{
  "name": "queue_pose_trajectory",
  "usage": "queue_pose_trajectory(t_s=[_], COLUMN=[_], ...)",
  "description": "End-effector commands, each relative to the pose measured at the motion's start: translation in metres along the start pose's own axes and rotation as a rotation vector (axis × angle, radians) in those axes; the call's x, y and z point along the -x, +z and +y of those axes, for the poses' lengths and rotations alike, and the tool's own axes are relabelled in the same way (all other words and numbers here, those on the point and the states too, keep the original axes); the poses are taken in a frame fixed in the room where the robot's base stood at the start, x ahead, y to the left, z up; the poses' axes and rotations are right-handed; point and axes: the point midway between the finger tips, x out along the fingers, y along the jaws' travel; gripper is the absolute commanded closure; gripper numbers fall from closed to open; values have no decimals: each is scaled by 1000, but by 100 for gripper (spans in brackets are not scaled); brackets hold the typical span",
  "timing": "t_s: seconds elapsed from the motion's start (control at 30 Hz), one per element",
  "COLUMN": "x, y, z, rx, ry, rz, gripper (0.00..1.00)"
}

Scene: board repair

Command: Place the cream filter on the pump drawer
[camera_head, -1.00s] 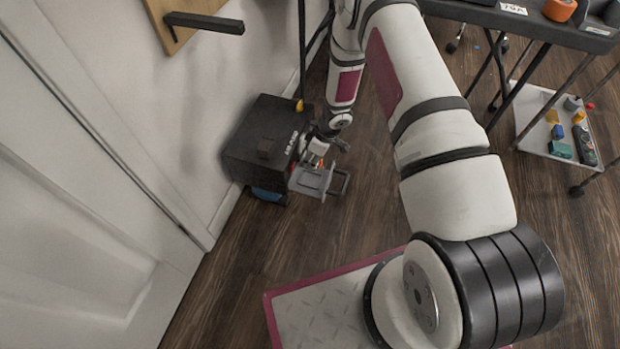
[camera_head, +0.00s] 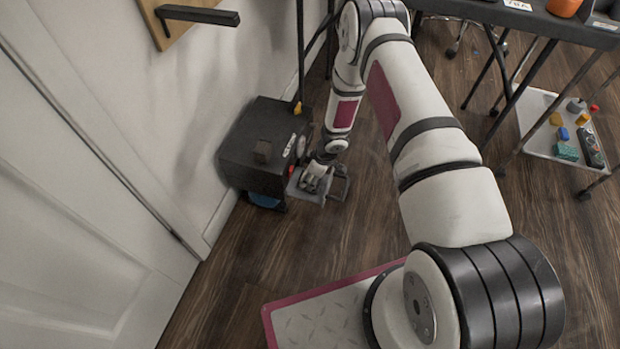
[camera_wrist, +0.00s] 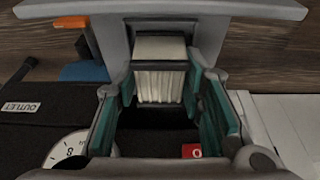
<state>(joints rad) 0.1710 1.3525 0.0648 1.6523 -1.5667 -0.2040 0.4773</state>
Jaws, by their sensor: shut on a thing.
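The cream filter (camera_wrist: 162,82) is a pleated block with a grey edge. In the wrist view it sits between the two teal-padded fingers of my gripper (camera_wrist: 163,105), which is shut on it. In the head view my gripper (camera_head: 318,180) is low, over the grey pump drawer (camera_head: 301,187) that sticks out from the black pump box (camera_head: 252,145). My gripper hides most of the drawer's top, and I cannot make out the filter there. The drawer's grey parts (camera_wrist: 160,9) also show beyond the filter in the wrist view. I cannot tell whether the filter touches the drawer.
The pump box stands against the white wall. Its face carries a round gauge (camera_wrist: 68,150) and a red button (camera_wrist: 192,151). Dark wooden floor (camera_head: 235,270) is clear in front. A table (camera_head: 510,22) and a low shelf (camera_head: 545,150) with small parts stand at the right.

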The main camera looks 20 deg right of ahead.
Motion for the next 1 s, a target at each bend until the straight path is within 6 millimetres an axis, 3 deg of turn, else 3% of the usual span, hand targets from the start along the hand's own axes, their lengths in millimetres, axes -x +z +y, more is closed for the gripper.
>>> queue_pose_trajectory(t_s=[0.13, 0.17, 0.23, 0.63, 0.77, 1.0], x=[-3, -3, -3, 4, 24, 75], y=[1, 1, 1, 0, -1, -1], z=[0, 0, 0, 0, 1, 1], rx=[0, 0, 0, 0, 0, -1], ry=[0, 0, 0, 0, 1, 1], rz=[0, 0, 0, 0, 0, 0], gripper=[91, 57, 44, 44, 44, 44])
